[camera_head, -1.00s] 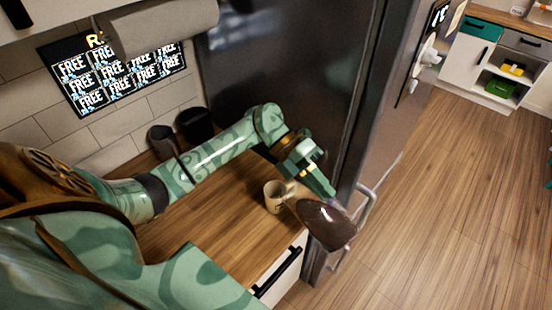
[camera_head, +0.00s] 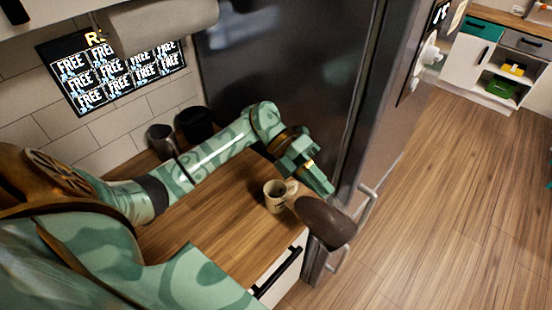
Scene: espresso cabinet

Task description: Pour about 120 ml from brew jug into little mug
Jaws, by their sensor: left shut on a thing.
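The brew jug (camera_head: 326,224), with dark brown contents, is tilted just right of the little mug and past the counter's front edge. Its pale, narrow end points left towards the mug. The little mug (camera_head: 273,197) is beige and stands upright on the wooden counter. My left gripper (camera_head: 322,181) is behind and above the jug, shut on it; the grip itself is partly hidden. I cannot tell whether liquid is running, or how full the mug is. My right gripper is not in view.
The wooden counter (camera_head: 213,222) is clear left of the mug. A grey cup (camera_head: 161,139) and a black container (camera_head: 195,124) stand at the back by the tiled wall. The dark fridge (camera_head: 285,70) rises close behind my left arm. A drawer handle (camera_head: 277,273) juts out in front.

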